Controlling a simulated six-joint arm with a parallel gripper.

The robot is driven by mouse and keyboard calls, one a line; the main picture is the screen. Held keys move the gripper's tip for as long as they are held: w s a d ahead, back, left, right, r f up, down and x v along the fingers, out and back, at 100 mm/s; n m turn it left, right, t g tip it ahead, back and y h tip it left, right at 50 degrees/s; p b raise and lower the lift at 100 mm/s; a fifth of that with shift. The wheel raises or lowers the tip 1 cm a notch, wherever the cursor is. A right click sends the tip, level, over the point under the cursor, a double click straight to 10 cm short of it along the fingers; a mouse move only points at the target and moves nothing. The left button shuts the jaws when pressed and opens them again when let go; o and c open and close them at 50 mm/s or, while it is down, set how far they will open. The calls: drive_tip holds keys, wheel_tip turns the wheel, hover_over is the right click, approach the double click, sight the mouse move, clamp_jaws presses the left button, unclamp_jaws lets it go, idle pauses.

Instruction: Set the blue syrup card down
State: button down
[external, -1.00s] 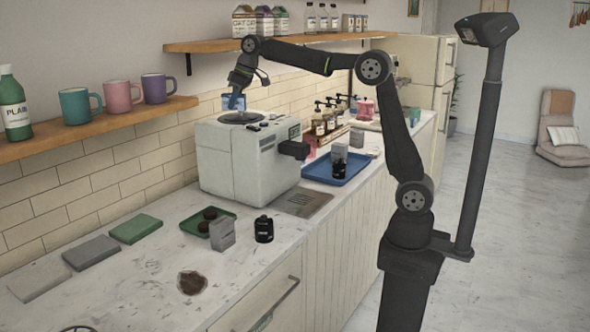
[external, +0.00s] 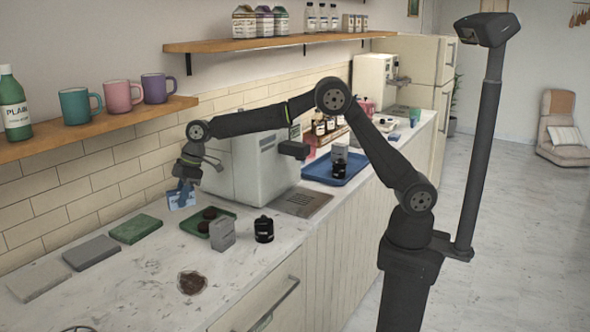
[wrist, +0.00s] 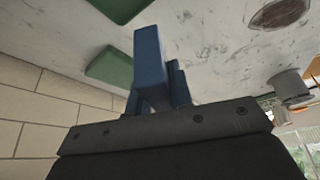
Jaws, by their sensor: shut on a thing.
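The blue syrup card (external: 181,198) is pale blue with white markings. It hangs upright below my gripper (external: 185,184), held between the blue fingers. The card is above the counter, left of the green tray and close to the tiled wall; I cannot tell how large the gap below it is.
The green tray (external: 186,227) holds dark round pieces. A grey box (external: 222,234) and a black canister (external: 264,229) stand beside it. A green block (external: 135,229) and a grey block (external: 90,252) lie to the left. The white machine (external: 262,165) stands behind.

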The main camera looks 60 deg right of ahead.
hover_over(163, 253)
drive_tip(key=d, duration=0.1)
drive_tip(key=f, duration=0.6)
drive_tip(key=shift+s+d+f, duration=0.1)
drive_tip(key=shift+s, duration=0.25)
drive_tip(key=shift+f, duration=1.95)
drive_tip(key=shift+f, duration=0.1)
drive_tip(key=c, duration=1.7)
unclamp_jaws()
drive_tip(key=shift+f, duration=0.1)
drive_tip(key=o, duration=0.4)
drive_tip(key=shift+d+r, duration=0.1)
drive_tip(key=shift+r, duration=0.4)
drive_tip(key=v, duration=1.1)
drive_tip(key=shift+r, duration=0.2)
